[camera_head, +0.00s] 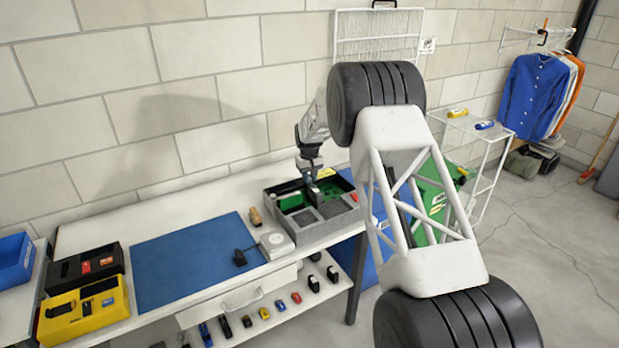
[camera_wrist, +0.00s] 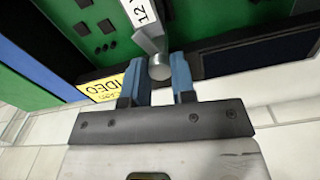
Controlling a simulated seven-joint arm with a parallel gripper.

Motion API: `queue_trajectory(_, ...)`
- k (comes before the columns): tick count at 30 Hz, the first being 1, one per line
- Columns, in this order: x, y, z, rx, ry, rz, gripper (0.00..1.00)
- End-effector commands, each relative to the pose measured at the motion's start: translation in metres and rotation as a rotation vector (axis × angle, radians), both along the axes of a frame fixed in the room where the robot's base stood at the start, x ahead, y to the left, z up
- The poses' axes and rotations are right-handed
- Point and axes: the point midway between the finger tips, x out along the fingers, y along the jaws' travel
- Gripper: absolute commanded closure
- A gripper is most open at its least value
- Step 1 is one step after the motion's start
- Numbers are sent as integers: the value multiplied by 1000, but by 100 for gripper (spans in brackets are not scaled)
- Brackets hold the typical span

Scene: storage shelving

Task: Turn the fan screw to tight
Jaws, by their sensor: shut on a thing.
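My gripper (camera_head: 311,180) reaches down into an open grey case (camera_head: 338,226) with green circuit boards inside, at the right end of the workbench. In the wrist view its two blue fingers (camera_wrist: 159,80) are shut around a small round grey metal screw head (camera_wrist: 160,67), which I take as the fan screw. A grey metal bracket (camera_wrist: 149,37) with a white "12 V" label (camera_wrist: 140,11) rises just beyond the screw. How far the screw is turned cannot be told. In the head view the arm hides the screw.
A blue mat (camera_head: 195,260), a white box (camera_head: 277,244) and yellow (camera_head: 85,310) and black (camera_head: 85,268) bins are on the bench. The mat is mostly clear.

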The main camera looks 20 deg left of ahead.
Motion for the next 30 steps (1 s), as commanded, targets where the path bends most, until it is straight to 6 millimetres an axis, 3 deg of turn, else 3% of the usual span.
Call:
queue_trajectory(12,0,1,0,1,-2,-272,100)
queue_trajectory(30,0,1,0,1,-2,-325,100)
